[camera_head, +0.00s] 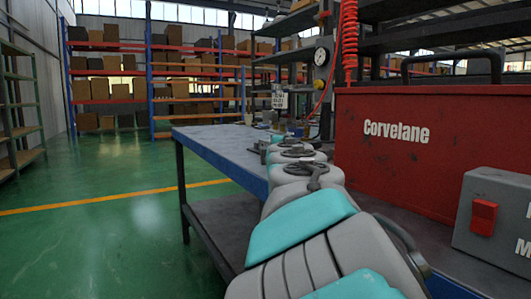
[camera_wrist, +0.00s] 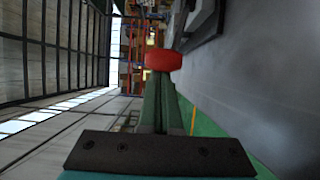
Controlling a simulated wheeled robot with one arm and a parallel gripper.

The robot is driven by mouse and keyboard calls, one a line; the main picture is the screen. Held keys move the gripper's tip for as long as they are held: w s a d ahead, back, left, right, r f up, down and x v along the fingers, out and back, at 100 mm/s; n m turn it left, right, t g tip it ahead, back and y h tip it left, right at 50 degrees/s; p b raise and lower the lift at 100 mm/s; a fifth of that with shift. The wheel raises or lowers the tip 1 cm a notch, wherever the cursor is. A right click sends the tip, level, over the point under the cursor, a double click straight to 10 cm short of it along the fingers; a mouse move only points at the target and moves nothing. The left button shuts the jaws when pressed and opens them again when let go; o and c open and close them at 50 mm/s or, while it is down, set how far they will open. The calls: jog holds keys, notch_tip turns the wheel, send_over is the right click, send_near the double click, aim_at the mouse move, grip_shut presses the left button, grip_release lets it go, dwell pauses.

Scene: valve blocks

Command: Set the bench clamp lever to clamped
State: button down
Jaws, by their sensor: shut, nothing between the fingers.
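In the wrist view, my gripper (camera_wrist: 160,77) has its long green fingers shut together, with nothing between them. A rounded red knob (camera_wrist: 163,60), which looks like the end of the clamp lever, shows right at the fingertips. I cannot tell whether they touch it. The rest of the lever is hidden, so its setting cannot be read. A dark metal part (camera_wrist: 205,18) on the bench top shows beyond the knob. In the head view my arm reaches out along the bench and hides most of the gripper and clamp area.
The workbench (camera_head: 207,142) has a blue edge. A red Corvelane toolbox (camera_head: 405,165) and a grey box with a red switch (camera_head: 484,216) stand to the right. A coiled red hose (camera_head: 350,35) and a gauge (camera_head: 321,56) are behind. Green floor (camera_head: 110,240) is clear at left.

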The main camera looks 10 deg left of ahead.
jog(key=shift+s+d+n+g+y, duration=0.2)
jog(key=shift+d+n+y, duration=0.2)
jog(key=shift+d+y, duration=0.15)
jog(key=shift+s+d+n+g+y, duration=0.2)
jog(key=shift+d+n+y, duration=0.25)
jog(key=shift+y, duration=0.2)
jog(key=shift+s+d+p, duration=0.15)
jog(key=shift+d+p, duration=0.15)
jog(key=shift+d, duration=0.3)
